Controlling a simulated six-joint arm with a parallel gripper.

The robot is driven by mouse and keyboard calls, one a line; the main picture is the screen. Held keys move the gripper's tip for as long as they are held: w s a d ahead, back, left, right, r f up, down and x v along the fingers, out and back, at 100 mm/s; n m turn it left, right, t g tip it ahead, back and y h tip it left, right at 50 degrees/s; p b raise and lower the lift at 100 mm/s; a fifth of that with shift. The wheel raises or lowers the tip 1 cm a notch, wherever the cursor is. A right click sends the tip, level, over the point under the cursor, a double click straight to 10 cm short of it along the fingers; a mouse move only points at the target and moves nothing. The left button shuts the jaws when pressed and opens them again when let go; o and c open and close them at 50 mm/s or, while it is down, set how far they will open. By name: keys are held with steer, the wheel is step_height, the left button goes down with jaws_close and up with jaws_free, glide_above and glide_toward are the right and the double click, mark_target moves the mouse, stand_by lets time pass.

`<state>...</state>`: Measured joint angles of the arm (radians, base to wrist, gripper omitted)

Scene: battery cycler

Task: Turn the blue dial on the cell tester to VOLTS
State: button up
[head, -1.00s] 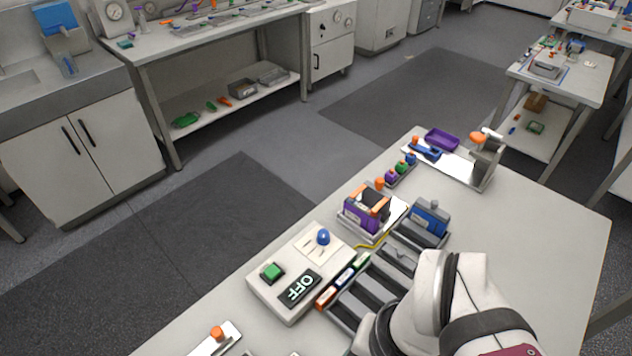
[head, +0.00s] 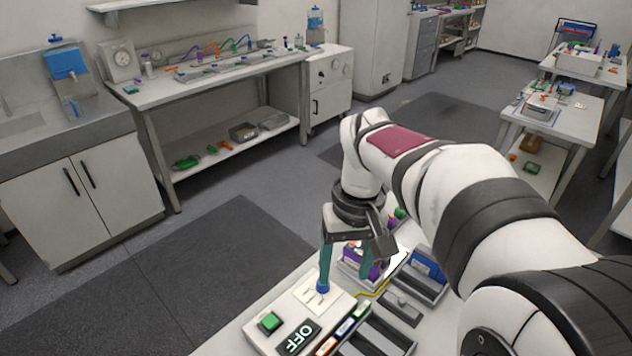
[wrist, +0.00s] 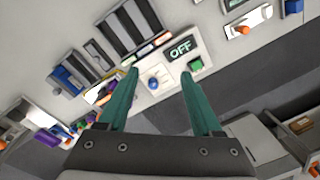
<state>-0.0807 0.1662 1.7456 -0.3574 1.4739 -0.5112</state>
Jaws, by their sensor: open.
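The cell tester (head: 337,306) is a pale box on the table with a display reading OFF (head: 298,338), a green button (head: 269,322) and a blue dial (head: 322,288) on a white marked panel. My gripper (head: 335,280) points down over the dial side of the tester, its teal fingers spread. One finger overlaps the dial in the head view. In the wrist view the dial (wrist: 153,83) shows between the two open fingers (wrist: 159,73), nearer the left one. The gap between fingertips and dial cannot be judged. The labels around the dial are too small to read.
A dark slotted rack (head: 375,338) with coloured cells stands right of the tester. A purple and orange device (head: 356,258) and a blue block (head: 428,266) lie behind, close to my gripper. A yellow cable (head: 374,291) runs beside the tester.

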steer(key=w+a+f+n, duration=0.1)
steer(key=w+f+n, duration=0.15)
steer(key=w, duration=0.45)
steer(key=w+a+f+n, duration=0.2)
steer(key=w+f, duration=0.2)
steer(key=w, duration=0.2)
steer(key=shift+h, duration=0.4)
steer(key=f, duration=1.5)
steer(key=shift+w+d, duration=0.15)
steer(key=shift+d, duration=0.1)
steer(key=shift+r, duration=0.1)
jaws_close()
